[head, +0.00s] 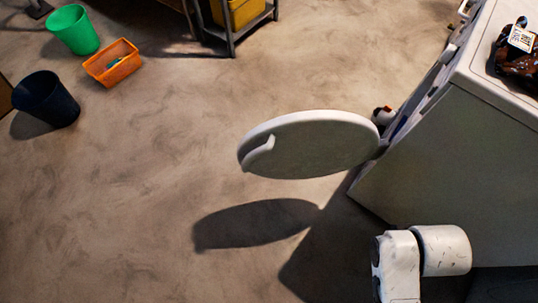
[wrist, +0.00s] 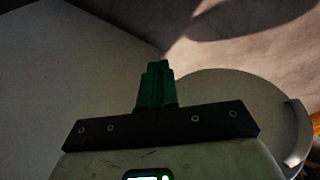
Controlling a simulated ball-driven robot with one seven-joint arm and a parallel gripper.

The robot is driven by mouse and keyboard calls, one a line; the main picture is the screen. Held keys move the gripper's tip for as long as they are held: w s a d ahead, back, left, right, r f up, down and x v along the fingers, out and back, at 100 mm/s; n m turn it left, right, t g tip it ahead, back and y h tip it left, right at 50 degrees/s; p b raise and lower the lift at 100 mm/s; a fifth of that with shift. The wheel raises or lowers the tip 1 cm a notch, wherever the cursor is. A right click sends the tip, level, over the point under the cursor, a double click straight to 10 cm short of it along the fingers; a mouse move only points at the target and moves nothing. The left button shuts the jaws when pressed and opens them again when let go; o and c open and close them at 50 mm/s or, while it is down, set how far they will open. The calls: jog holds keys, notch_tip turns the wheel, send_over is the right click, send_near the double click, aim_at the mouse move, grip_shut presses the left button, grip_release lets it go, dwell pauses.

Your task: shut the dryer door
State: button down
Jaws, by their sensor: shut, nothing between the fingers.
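The dryer (head: 450,150) is a white box at the right of the head view. Its round white dryer door (head: 325,150) stands wide open, sticking out to the left of the dryer front, with a pale handle (head: 258,152) near its free edge. In the wrist view the door (wrist: 225,100) is a pale disc at the right, with its handle (wrist: 298,130) at the far right edge. My gripper (wrist: 155,75) shows there with its green fingers together and empty, left of the door; contact cannot be told. The head view does not show the fingers.
A dark bag-like item with a label (head: 518,55) lies on the dryer top. A green bin (head: 73,30), an orange box (head: 111,63) and a dark bin (head: 46,99) stand far left. A metal shelf (head: 235,30) is at the back. The floor left of the door is clear.

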aim_at(268, 131)
jog(key=w+d+f+n+t+h+b, duration=0.2)
jog(key=w+f+n+h+b, duration=0.15)
jog(key=f+b, duration=0.75)
jog(key=w+a+r+n+t+h+p, duration=0.25)
jog(key=w+a+r+n+t, duration=0.55)
jog(key=n, duration=0.5)
jog(key=a+r+n+t+y+p, duration=0.2)
jog(key=a+r+n+t+y, duration=0.15)
jog(key=a+n, duration=0.7)
jog(key=a+r+n+t+y+p, duration=0.25)
jog(key=a+n+y, duration=0.25)
jog(key=a+n, duration=0.5)
jog(key=shift+m+t, duration=0.4)
jog(key=w+b, duration=0.1)
jog(key=w, duration=0.3)
jog(key=w+a+b, duration=0.1)
jog(key=w, duration=0.4)
jog(key=w+b, duration=0.1)
jog(key=w, duration=0.4)
jog(key=shift+w+a+f, duration=0.25)
jog(key=shift+f, duration=0.15)
